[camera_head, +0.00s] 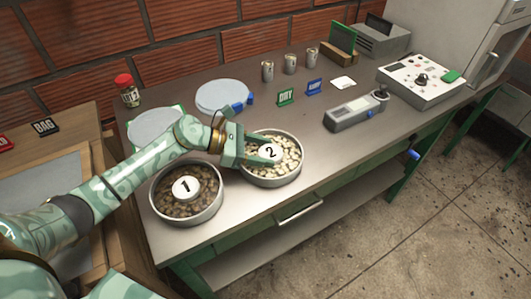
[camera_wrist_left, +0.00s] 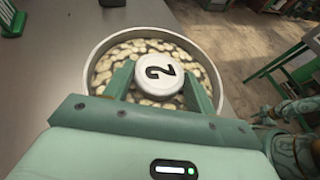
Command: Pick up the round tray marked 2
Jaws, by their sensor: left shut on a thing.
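The round metal tray marked 2 (camera_head: 284,181) holds pale beans and has a white central knob (camera_head: 270,152) with a black 2. It stands at the table's front edge; I cannot tell whether it is lifted off the surface. My left gripper (camera_head: 264,150) reaches over its left side, with its fingers on either side of the knob. In the left wrist view the tray's rim (camera_wrist_left: 150,32) surrounds the fingers, and the gripper (camera_wrist_left: 158,84) is shut on the knob (camera_wrist_left: 158,76). My right gripper is not in view.
The round tray marked 1 (camera_head: 186,217), with brown beans, stands close on the left. Pale discs (camera_head: 221,96) lie behind, with a red-lidded jar (camera_head: 127,92) and several cans (camera_head: 290,64). A grey meter (camera_head: 352,114) lies to the right.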

